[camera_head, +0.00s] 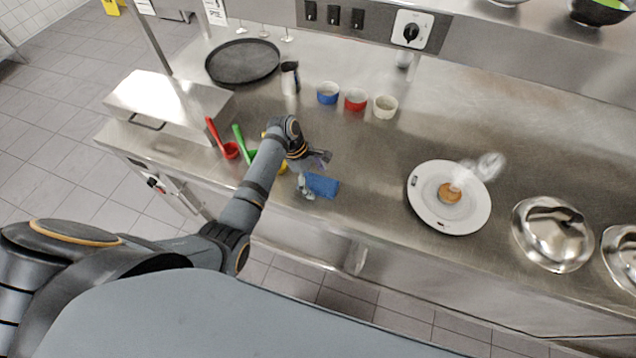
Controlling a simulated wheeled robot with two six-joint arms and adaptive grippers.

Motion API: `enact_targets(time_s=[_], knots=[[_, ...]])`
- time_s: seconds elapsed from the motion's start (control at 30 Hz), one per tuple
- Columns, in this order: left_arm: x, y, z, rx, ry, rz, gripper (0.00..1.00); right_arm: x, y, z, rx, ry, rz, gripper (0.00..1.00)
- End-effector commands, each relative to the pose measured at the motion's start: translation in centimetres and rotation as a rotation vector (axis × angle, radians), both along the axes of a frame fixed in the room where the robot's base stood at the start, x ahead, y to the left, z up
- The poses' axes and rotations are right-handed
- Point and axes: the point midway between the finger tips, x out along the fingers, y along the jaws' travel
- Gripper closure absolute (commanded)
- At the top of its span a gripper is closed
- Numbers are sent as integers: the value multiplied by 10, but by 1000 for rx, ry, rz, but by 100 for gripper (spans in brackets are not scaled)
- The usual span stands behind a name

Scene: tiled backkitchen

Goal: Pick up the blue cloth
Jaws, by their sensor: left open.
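The blue cloth (324,186) lies folded on the steel counter, near its front edge. My left gripper (313,174) is open at the left side of the cloth, with its fingers close to it. I cannot tell whether the fingers touch the cloth. Part of the cloth's left end is hidden by the gripper. My right gripper does not show.
A red ladle (229,150) and a green ladle (244,146) lie left of my arm. Blue (328,93), red (355,99) and cream (385,107) ramekins stand behind. A white plate (424,209) with food and metal domes (551,235) are right. Counter between cloth and plate is clear.

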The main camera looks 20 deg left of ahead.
Motion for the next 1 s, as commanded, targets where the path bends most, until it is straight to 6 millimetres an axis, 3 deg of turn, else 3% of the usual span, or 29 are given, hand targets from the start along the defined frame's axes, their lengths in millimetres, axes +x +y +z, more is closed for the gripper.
enact_targets(time_s=[0.07,0.5,0.83,1.0], knots=[[0,0,0,0,0,0,11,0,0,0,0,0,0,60],[0,0,0,0,0,0,69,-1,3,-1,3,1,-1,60],[1,0,6,0,-3,0,69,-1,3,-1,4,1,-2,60],[2,0,34,0,-7,0,69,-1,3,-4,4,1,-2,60]])
